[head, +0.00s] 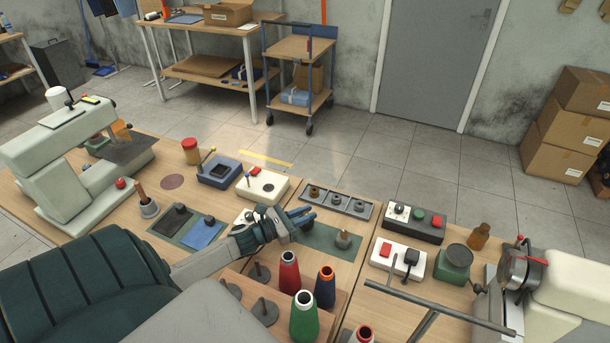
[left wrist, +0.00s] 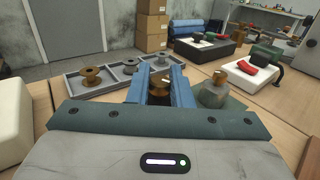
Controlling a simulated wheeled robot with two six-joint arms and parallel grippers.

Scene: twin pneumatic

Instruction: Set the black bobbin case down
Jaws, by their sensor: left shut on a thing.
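My left gripper (head: 304,215) reaches in from the left over the left part of a dark green mat (head: 322,236). Its blue fingers (left wrist: 160,84) are shut on the black bobbin case (head: 306,227), a small dark piece at the fingertips. In the left wrist view a brown bobbin top shows between the fingers, and they hide most of the case. I cannot tell whether the case touches the mat. A grey bobbin case (head: 343,240) with a brown top stands upright on the mat, to the right of the gripper; it also shows in the left wrist view (left wrist: 214,92). My right gripper is out of view.
A grey tray (head: 326,204) with several bobbins lies just behind the gripper. Thread cones, red (head: 289,273), green (head: 304,318) and blue-orange (head: 326,285), stand close in front. A white switch box (head: 396,258) is to the right. The mat's front right part is bare.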

